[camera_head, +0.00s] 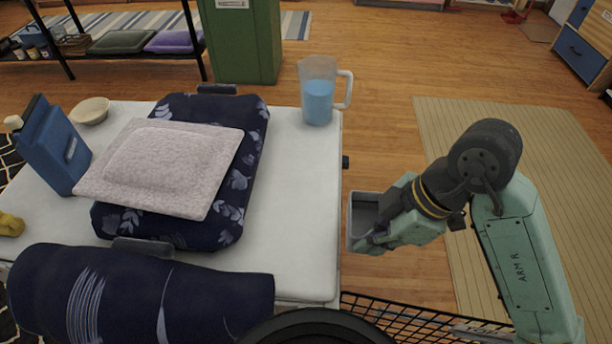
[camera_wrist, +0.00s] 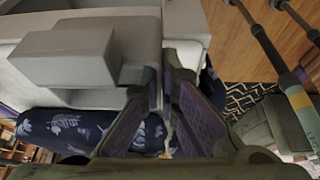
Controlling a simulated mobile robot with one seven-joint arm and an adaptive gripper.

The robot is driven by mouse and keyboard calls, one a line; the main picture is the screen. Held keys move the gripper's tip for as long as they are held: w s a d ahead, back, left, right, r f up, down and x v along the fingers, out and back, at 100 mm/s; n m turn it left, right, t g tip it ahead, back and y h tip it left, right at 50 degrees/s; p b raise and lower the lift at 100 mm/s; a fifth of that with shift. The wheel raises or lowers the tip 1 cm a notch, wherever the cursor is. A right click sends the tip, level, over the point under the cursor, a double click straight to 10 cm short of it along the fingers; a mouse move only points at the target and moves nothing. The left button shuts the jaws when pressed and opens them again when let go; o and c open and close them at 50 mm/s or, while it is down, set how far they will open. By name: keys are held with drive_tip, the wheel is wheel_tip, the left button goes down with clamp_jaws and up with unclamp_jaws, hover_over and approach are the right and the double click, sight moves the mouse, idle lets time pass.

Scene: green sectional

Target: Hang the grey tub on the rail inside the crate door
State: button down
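The grey tub (camera_head: 351,222) is a small open-topped box beside the right edge of the white-topped crate (camera_head: 290,230), above the floor. My gripper (camera_head: 368,238) is at its near right side and appears shut on it. In the wrist view the two dark finger pads (camera_wrist: 168,90) close towards each other against a pale grey body, which looks like the tub (camera_wrist: 75,55). The exact contact is partly hidden by the fingers. A black wire grid panel (camera_head: 400,322), likely the crate door, stands out to the right at the bottom of the head view. I cannot make out the rail.
A clear jug with blue liquid (camera_head: 318,95) stands near the top's far right corner. A dark patterned cushion (camera_head: 235,200) with a pale pad (camera_head: 170,165), a blue bottle (camera_head: 55,150) and a bowl (camera_head: 91,110) are on top. The floor beyond my arm is open, with a striped rug (camera_head: 440,130).

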drive_tip(key=shift+w+a+r, duration=0.15)
drive_tip(key=shift+w+a, duration=0.1)
drive_tip(key=shift+a, duration=0.3)
drive_tip(key=w+a+p, duration=0.1)
drive_tip(key=w+a, duration=0.1)
drive_tip(key=w, duration=0.2)
drive_tip(key=w+a+f+p, duration=0.1)
drive_tip(key=w+a+p, duration=0.1)
drive_tip(key=w, duration=0.2)
drive_tip(key=w+a+p, duration=0.1)
drive_tip(key=w+a, duration=0.2)
drive_tip(key=w, duration=0.2)
drive_tip(key=shift+f, duration=0.2)
drive_tip(key=f, duration=0.2)
drive_tip(key=f+p, duration=0.1)
drive_tip(key=shift+w+a, duration=0.15)
drive_tip(key=shift+w, duration=0.1)
drive_tip(key=shift+f, duration=0.35)
drive_tip(key=shift+f, duration=0.15)
drive_tip(key=c, duration=1.8)
unclamp_jaws()
